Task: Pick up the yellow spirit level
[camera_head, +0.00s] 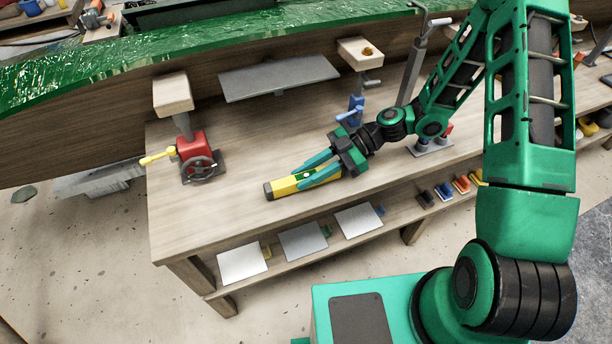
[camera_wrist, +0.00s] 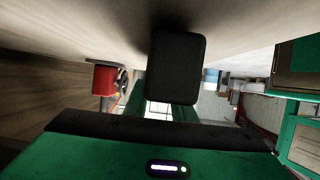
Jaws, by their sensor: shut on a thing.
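The yellow spirit level (camera_head: 284,187) has dark ends and a green vial near its middle. It is at the front part of the wooden workbench (camera_head: 240,220) in the head view. My gripper (camera_head: 304,175) has its two teal fingers shut on either side of the level. The level's far-right part is hidden by the gripper. I cannot tell if the level touches the bench top or is just above it. In the wrist view a dark block fills the upper middle; it looks like an end of the level (camera_wrist: 177,65).
A red jack with a handwheel (camera_head: 196,154) and yellow handle stands to the left. A blue clamp-like stand (camera_head: 352,110) is behind the gripper. A grey plate (camera_head: 280,78) and the green-topped hull (camera_head: 200,45) lie at the back. White sheets (camera_head: 303,240) lie on the lower shelf.

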